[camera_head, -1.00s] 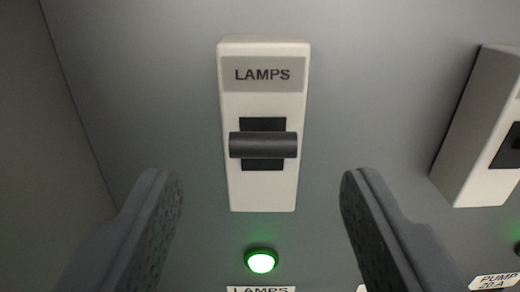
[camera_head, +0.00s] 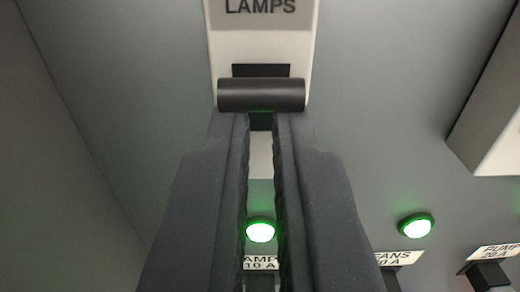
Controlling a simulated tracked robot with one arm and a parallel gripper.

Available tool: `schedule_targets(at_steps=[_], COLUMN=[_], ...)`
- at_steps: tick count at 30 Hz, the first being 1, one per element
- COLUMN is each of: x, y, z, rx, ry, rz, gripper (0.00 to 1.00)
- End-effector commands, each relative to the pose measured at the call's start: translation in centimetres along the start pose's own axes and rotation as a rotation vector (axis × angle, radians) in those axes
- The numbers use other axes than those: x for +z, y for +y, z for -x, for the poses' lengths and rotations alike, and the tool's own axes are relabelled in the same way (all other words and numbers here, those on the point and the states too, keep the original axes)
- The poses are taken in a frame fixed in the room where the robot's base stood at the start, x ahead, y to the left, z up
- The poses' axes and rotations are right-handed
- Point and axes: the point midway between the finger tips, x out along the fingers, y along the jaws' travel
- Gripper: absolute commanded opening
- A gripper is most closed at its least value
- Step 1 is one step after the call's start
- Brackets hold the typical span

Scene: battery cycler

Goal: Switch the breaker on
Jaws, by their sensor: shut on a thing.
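The white breaker (camera_head: 222,48) labelled LAMPS is at the top middle of the camera view, its upper edge cut off. Its dark horizontal lever bar (camera_head: 261,94) crosses a black slot, part of which shows above the bar. My gripper (camera_head: 262,118) is right at the lever, its fingertips meeting the bar's lower edge. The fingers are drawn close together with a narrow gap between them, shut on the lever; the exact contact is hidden. The fingers cover much of the breaker's lower part. A lit green lamp (camera_head: 261,230) shows through the gap below.
A second white breaker housing (camera_head: 490,125) stands out from the grey panel at the right. Another lit green lamp (camera_head: 415,226) is at the lower right. Labels and dark parts line the bottom edge. A side wall (camera_head: 50,160) is at the left.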

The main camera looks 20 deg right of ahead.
Motion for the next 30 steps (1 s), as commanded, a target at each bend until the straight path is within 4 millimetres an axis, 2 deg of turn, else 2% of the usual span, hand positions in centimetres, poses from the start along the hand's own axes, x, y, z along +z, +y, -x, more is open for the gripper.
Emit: schedule_targets(at_steps=[8,30], x=[-1.4,-3.5], y=[-0.2,0.0], z=[0.0,0.0], rx=[-0.003,0.0], ry=[-0.066,-0.315], rz=[-0.001,0.001], gripper=[0.0,0.0])
